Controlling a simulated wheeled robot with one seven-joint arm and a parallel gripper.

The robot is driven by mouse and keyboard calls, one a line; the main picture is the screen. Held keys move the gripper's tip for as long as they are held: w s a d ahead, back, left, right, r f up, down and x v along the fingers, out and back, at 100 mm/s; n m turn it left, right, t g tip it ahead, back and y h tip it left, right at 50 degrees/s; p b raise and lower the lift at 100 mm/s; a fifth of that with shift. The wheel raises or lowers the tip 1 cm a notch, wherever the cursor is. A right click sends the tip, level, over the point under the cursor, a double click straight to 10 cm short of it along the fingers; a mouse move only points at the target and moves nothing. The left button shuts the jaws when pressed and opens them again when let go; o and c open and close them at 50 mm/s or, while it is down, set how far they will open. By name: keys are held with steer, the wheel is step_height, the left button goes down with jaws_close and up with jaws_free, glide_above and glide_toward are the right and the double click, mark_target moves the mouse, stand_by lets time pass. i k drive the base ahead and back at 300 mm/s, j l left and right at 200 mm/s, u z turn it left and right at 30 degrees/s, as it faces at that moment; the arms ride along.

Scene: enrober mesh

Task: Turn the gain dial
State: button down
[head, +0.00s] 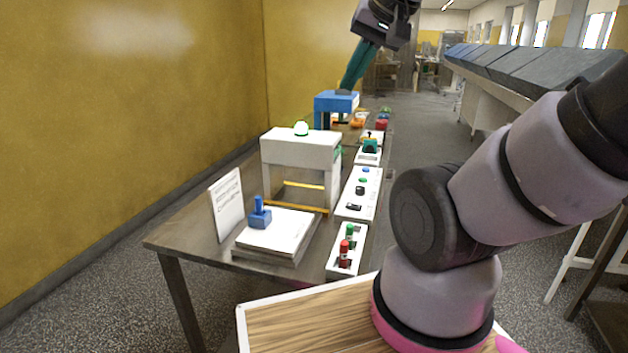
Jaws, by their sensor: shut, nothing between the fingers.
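My gripper (346,86), a dark body with long teal fingers, reaches down from the top of the head view. Its fingers are together and empty, with their tips at or just above a blue box-shaped stand (337,103); I cannot tell whether they touch. No label marks the gain dial legibly. A white control panel (372,208) at the table's right edge carries a small black knob (360,190), a green knob (363,180), a blue one (366,170) and a black piece (354,207). My gripper is well beyond this panel.
Nearer are a white slab with a blue lever (260,215), a sign (227,203) and a box with red and green knobs (346,249). A yellow wall (120,110) is left.

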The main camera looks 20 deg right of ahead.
mark_target(360, 190)
steer(key=l+u, duration=0.15)
steer(key=l, duration=0.35)
steer(key=l+u, duration=0.2)
steer(key=l, duration=0.3)
steer(key=k+l+u, duration=0.15)
steer(key=l, duration=0.35)
steer(key=l+u, duration=0.2)
steer(key=l, duration=0.3)
steer(key=k+l+u, duration=0.15)
steer(key=l, duration=0.3)
steer(key=i+u, duration=0.2)
steer(key=u, duration=0.15)
